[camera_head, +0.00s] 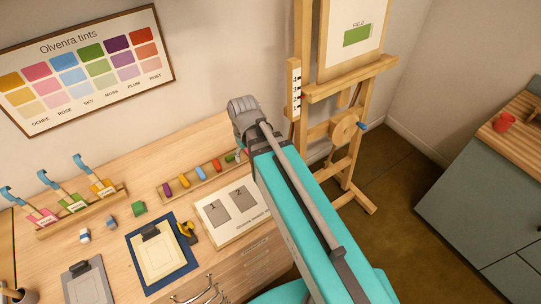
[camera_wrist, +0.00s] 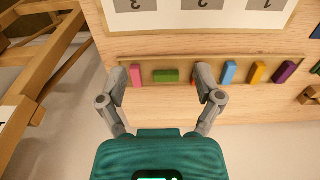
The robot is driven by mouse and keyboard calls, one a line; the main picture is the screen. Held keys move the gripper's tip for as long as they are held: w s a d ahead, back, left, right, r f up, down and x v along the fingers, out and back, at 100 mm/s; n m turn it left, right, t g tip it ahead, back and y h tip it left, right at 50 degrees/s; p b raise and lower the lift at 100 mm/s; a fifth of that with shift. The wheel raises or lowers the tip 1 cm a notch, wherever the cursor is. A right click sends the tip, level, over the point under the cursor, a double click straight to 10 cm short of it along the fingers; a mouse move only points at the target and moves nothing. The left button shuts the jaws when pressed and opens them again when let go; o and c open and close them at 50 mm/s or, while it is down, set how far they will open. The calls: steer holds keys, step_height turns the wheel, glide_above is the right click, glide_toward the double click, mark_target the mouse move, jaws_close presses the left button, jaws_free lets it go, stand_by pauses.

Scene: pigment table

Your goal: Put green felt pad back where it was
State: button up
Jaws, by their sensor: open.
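Two green pieces show, and I cannot tell for sure which is the felt pad. A small green block (camera_head: 139,208) sits on the tabletop, left of the stick tray (camera_head: 168,197). Another green piece (camera_wrist: 166,76) lies lengthwise in that tray, between a pink stick (camera_wrist: 135,75) and a red one (camera_wrist: 193,82). In the wrist view my gripper (camera_wrist: 160,80) is open and empty, its fingers spread on either side of the green piece in the tray. The right finger partly hides the red stick. In the head view my arm covers the tray's right end, and I cannot make out the fingers.
Blue, yellow and purple sticks (camera_wrist: 285,71) fill the tray's other side. A board with numbered grey squares (camera_head: 230,236) lies in front of it. A dark blue mat with a clipboard (camera_head: 189,262), two blue-and-white blocks (camera_head: 84,235) and an easel (camera_head: 303,200) stand around.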

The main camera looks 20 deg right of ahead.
steer(key=s+d+m, duration=0.3)
steer(key=d, duration=0.3)
steer(key=shift+d+m, duration=0.3)
steer(key=shift+d, duration=0.1)
stand_by(0.8)
